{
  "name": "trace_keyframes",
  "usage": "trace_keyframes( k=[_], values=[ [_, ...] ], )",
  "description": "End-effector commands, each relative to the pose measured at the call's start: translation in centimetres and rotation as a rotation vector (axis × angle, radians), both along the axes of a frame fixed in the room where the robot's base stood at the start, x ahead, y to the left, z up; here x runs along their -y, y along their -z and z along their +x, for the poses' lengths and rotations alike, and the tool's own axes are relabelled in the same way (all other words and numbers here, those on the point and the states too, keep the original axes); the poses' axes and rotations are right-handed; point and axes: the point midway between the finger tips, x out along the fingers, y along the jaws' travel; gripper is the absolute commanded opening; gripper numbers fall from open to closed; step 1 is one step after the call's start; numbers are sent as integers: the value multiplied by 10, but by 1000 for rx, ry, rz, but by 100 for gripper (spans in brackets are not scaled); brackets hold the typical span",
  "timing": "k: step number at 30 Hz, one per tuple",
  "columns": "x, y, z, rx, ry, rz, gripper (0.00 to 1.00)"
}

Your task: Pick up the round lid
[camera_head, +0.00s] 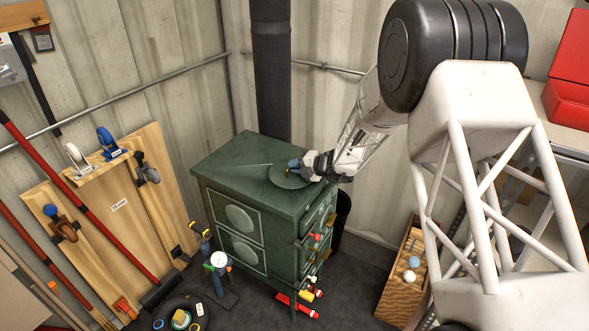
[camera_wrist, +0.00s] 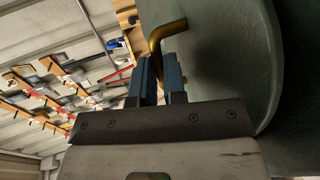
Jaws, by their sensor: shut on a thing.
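The round lid (camera_head: 288,179) is a dark green disc on the top of a green stove (camera_head: 220,165), near its right side in the head view. My gripper (camera_head: 297,165) is at the lid, its blue fingers over the disc. In the wrist view, the lid (camera_wrist: 225,60) fills the right side, and a bent brass handle (camera_wrist: 166,34) stands out from its face. The blue fingers of my gripper (camera_wrist: 161,66) are shut on this handle. Whether the lid rests on the stove or is slightly raised, I cannot tell.
A black stovepipe (camera_head: 271,70) rises behind the stove. Wooden tool boards (camera_head: 125,215) lean on the left wall. Tools lie on the floor before the stove. A wooden crate (camera_head: 390,290) and a red case (camera_head: 570,75) are at the right.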

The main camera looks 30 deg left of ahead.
Motion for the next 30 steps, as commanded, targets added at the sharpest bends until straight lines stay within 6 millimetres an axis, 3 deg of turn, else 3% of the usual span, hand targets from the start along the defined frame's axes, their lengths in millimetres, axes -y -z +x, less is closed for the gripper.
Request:
trace_keyframes(
  k=[5, 12, 30],
  values=[
    [1, -5, -1, 0, 0, -3, 0],
    [0, -34, -1, 2, -2, -1, 0],
    [62, -42, -70, -1, -1, 0, 0]
  ],
)
